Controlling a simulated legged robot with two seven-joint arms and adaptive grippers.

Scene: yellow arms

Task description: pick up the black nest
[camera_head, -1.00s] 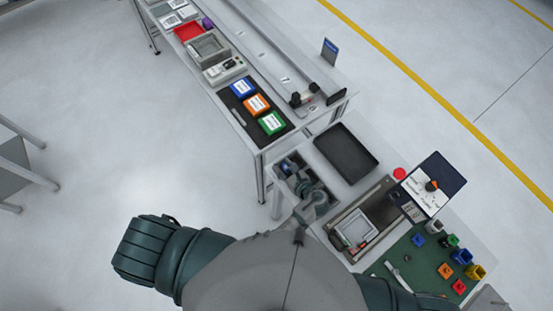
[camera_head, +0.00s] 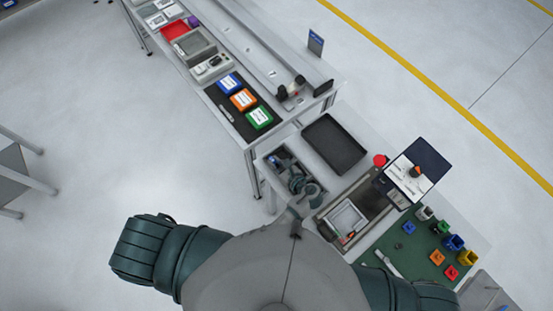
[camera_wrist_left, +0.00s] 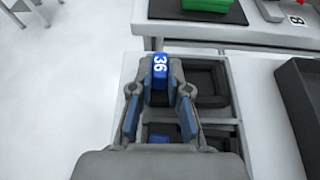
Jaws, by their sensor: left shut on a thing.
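My left gripper (camera_head: 288,170) reaches into a dark divided tray on the near table. In the left wrist view its fingers (camera_wrist_left: 163,82) are shut on a blue piece (camera_wrist_left: 160,66) marked 36. The divided tray (camera_wrist_left: 236,108) lies under and around the fingers, with dark square compartments showing on the right. Another small blue piece (camera_wrist_left: 160,138) shows low in the tray behind the fingers. I cannot tell which thing is the black nest; no black piece shows between the fingers. My right gripper is not in view.
A black shallow tray (camera_head: 334,144) lies right of the divided tray. A green mat (camera_head: 405,243) with several coloured pieces lies at lower right. A longer table behind holds blue, orange and green boxes (camera_head: 258,118).

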